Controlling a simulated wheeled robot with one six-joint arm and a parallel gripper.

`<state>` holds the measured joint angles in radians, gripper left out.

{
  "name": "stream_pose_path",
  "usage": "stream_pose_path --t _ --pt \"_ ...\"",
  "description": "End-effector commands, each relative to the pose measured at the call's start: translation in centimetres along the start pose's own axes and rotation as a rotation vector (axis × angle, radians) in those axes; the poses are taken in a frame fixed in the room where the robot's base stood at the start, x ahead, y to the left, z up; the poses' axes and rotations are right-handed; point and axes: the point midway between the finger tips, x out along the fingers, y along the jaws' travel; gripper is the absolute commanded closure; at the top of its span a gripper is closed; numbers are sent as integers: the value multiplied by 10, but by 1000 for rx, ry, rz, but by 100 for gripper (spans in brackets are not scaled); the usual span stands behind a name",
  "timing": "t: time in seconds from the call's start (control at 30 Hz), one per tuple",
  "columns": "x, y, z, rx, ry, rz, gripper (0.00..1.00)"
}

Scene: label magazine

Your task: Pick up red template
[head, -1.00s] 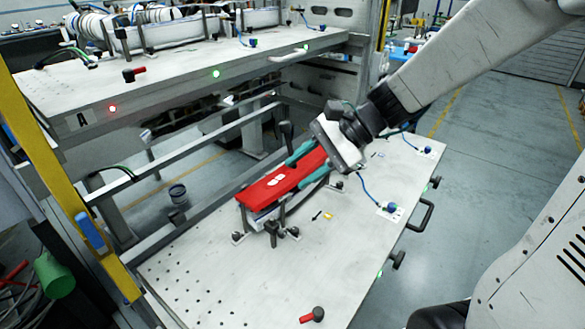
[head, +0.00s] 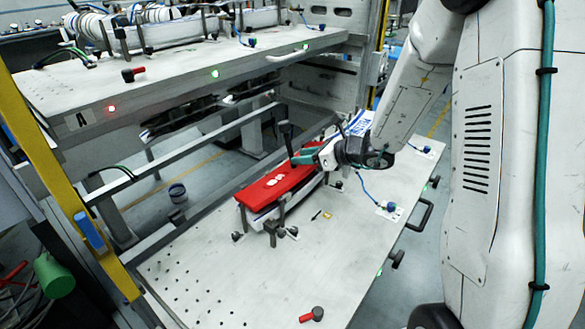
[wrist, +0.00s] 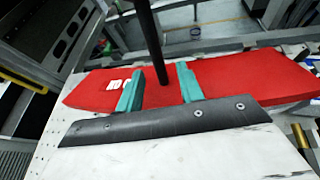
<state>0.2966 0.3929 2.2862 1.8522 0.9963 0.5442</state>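The red template (head: 270,187) is a long flat plate. It lies on a white part (head: 262,214) held in black clamps on the lower table. Small white marks show on its top. In the wrist view the red template (wrist: 258,78) runs across the picture. My gripper (head: 299,158) is at the template's far end, coming from the right. Its teal fingers stand apart, with nothing held between them. In the wrist view a black upright post (wrist: 150,35) shows between the fingers of my gripper (wrist: 160,70); I cannot tell whether they touch the template.
The black post (head: 286,138) rises near the far end. A red-handled tool (head: 312,315) lies at the table's (head: 195,275) front edge. A blue-capped connector (head: 390,206) sits right. An upper shelf (head: 170,85) and yellow upright (head: 70,180) stand left.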

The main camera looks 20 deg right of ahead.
Motion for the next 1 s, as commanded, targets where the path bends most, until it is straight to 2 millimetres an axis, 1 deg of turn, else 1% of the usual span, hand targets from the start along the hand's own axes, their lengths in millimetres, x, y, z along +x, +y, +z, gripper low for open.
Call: stream_pose_path --t 0.23,0.33,0.5,0.53,0.57,0.6,0.67,1.0 --pt "38 2 2 -2 1 4 63" --pt "44 1 3 -2 0 1 63" --pt "44 1 3 -2 0 1 63" --pt "44 1 3 -2 0 1 66" --pt "44 1 3 -2 0 1 74" --pt "44 1 3 -2 0 1 85" --pt "44 1 3 -2 0 1 100" --pt "44 1 4 -3 -2 1 100"
